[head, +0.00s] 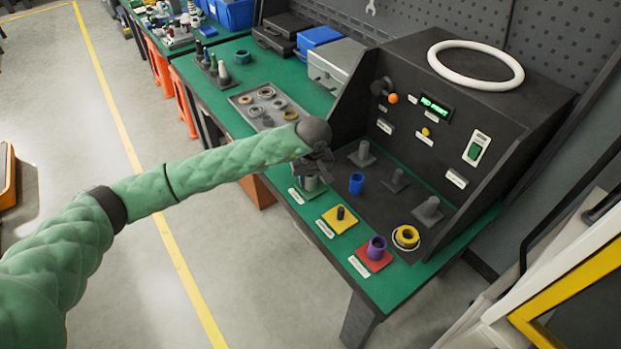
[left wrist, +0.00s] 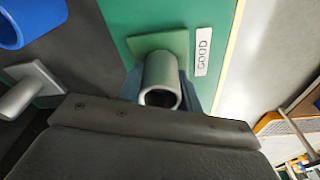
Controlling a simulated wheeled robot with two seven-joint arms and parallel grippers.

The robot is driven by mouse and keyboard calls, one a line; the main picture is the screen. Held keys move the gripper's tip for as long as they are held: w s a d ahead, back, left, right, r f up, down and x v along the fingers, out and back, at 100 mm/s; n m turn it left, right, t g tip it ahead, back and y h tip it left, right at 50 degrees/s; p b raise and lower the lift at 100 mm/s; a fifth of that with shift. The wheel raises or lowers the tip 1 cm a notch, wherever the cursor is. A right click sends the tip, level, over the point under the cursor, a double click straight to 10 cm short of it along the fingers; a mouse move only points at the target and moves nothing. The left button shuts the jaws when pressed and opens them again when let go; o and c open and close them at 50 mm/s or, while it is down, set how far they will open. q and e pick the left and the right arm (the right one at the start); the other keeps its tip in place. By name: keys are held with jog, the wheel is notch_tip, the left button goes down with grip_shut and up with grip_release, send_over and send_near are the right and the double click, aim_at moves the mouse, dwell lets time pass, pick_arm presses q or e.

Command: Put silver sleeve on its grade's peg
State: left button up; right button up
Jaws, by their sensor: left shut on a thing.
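My left gripper (head: 313,172) is at the green base plate near the table's front edge, shut on the silver sleeve (head: 311,184). In the left wrist view the silver sleeve (left wrist: 160,80) stands between the fingers, its open end toward the camera. It is over the green base plate (left wrist: 148,43), beside a label (left wrist: 203,52) reading GOOD. Any peg inside the sleeve is hidden, and I cannot tell whether its lower end touches the plate. A yellow base plate (head: 333,223) bears a bare dark peg (head: 341,212). A red base plate (head: 367,262) bears a purple sleeve (head: 377,246). My right gripper is not in view.
The black tester (head: 455,100) stands behind, with grey fixtures (head: 362,155) on its bed. A blue sleeve (head: 356,184) stands on the bed, and a yellow sleeve (head: 407,234) at its front right. A tray of rings (head: 262,118) lies to the left.

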pick_arm(q)
jog(key=shift+f+b, duration=0.1)
jog(key=shift+b, duration=0.2)
dwell(0.5)
jog(key=o, duration=1.3)
jog(key=shift+r+p, duration=0.5)
jog(key=shift+r, duration=4.05)
